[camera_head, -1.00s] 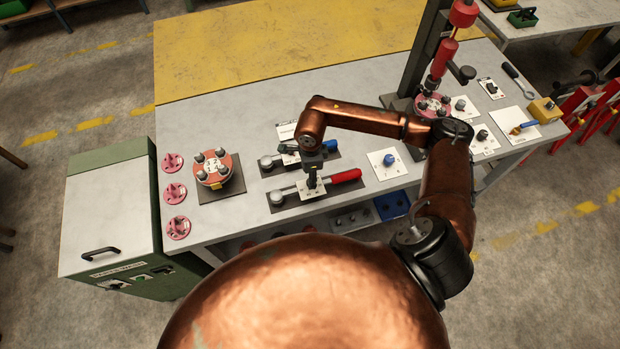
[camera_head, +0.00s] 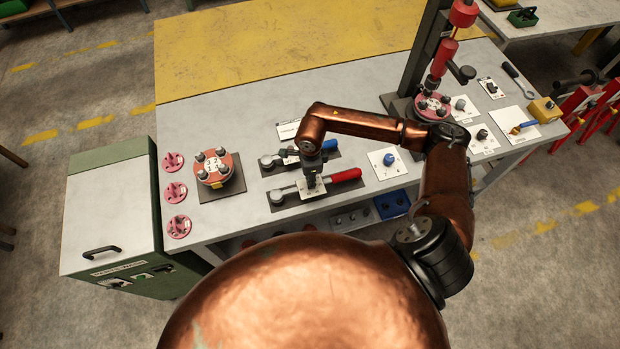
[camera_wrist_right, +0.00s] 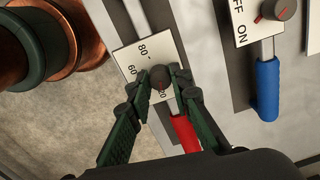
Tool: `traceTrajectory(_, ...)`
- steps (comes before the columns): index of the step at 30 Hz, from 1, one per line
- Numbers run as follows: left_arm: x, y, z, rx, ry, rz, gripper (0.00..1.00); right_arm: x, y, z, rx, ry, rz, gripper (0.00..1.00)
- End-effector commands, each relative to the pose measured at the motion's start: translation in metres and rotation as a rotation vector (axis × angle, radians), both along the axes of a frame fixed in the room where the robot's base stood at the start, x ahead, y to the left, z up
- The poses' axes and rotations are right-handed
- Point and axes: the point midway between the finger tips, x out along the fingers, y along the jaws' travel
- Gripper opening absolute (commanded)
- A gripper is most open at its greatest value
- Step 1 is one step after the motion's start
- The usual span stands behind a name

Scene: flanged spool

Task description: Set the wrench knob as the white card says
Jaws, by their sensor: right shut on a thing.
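The red-handled wrench (camera_head: 345,175) lies on a dark mat at the bench's front edge. Its white dial plate (camera_head: 309,188) carries a small dark knob, hidden from the head view by my gripper. In the right wrist view the dial plate (camera_wrist_right: 133,60) shows 60, 80 and a partly covered number. The dark round knob (camera_wrist_right: 159,76) sits between my right gripper's fingertips (camera_wrist_right: 160,88), which are shut on it. A reddish mark shows at its lower side. A white card (camera_head: 288,130) stands behind my right arm, its writing unreadable. My left gripper is out of view.
A blue-handled wrench (camera_head: 328,146) lies just behind; its OFF/ON plate (camera_wrist_right: 257,18) and red-marked knob are close beside in the wrist view. A card with a blue knob (camera_head: 389,161) is to the right. A flanged spool (camera_head: 213,168) stands left.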

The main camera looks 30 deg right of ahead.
Motion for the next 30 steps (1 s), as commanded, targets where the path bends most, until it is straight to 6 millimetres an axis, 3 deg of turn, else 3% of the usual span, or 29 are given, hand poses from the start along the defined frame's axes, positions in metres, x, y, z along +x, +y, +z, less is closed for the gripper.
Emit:
traceTrajectory(14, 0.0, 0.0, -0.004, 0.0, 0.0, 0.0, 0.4, 0.001, 0.0, 0.0, 0.0, -0.001, -0.047, 0.0)
traceTrajectory(30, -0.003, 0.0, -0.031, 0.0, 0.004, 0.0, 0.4, 0.001, 0.0, -0.001, 0.001, -0.003, -0.464, 0.0)
